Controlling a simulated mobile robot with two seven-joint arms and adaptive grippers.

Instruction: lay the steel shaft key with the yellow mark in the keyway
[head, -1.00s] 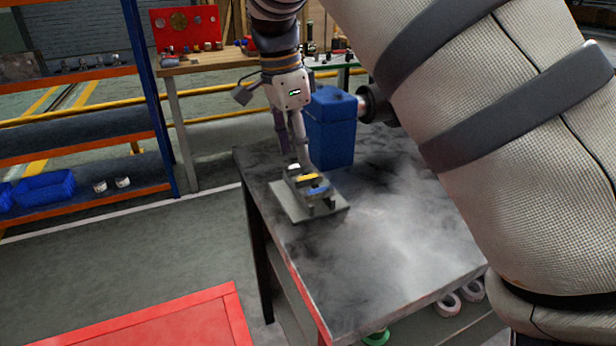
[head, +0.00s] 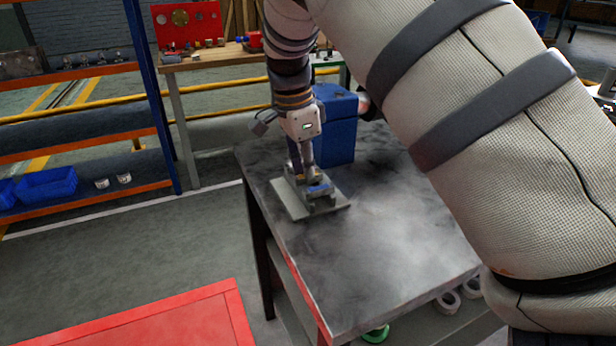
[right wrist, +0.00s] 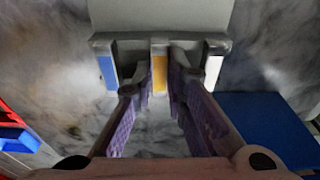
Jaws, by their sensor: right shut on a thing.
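The key with the yellow mark (right wrist: 160,75) stands in the middle slot of a small grey holder (right wrist: 132,48), between a key with a blue mark (right wrist: 107,73) and one with a white mark (right wrist: 213,72). My right gripper (right wrist: 160,85) is shut on the yellow-marked key, with a purple-padded finger on each side of it. In the head view the right gripper (head: 308,172) points down at the holder and hides much of the keys; the blue mark (head: 320,188) shows in front. I cannot make out a keyway. My left gripper is not in view.
The holder's grey base plate (head: 290,203) lies on the dark worktable (head: 380,240). A blue box (head: 338,125) stands close behind the gripper. The table's near part is clear. Shelving with blue bins (head: 48,184) stands left, and a red surface (head: 150,320) lies lower left.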

